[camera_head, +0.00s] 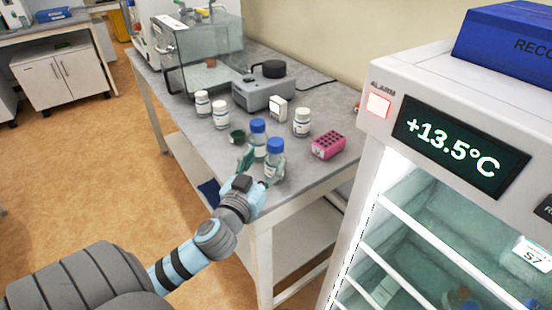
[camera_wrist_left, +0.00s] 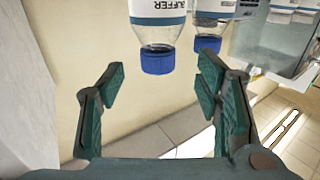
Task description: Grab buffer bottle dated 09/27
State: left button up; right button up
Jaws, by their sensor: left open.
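Two clear bottles with blue caps, the front bottle (camera_head: 274,160) and the back bottle (camera_head: 258,138), stand near the table's front corner. The label dates cannot be read. My left gripper (camera_head: 259,170) is open and empty, with its teal fingers close to the bottles. Whether it touches either is unclear. My right gripper is not in view.
Several white-capped jars (camera_head: 220,114) stand behind the bottles, with a pink tube rack (camera_head: 328,146) to the right. A grey device (camera_head: 264,90) and glass chamber (camera_head: 203,62) are farther back. The fridge (camera_head: 358,205) reading +13.5°C stands close on the right.

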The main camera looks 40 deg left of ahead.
aim_at(273, 149)
pick_arm(q)
jog(key=x, duration=0.4)
jog(key=r+p+x, duration=0.1)
jog(key=x, duration=0.1)
jog(key=shift+w, duration=0.4)
jog(key=shift+d, duration=0.1)
grip_shut()
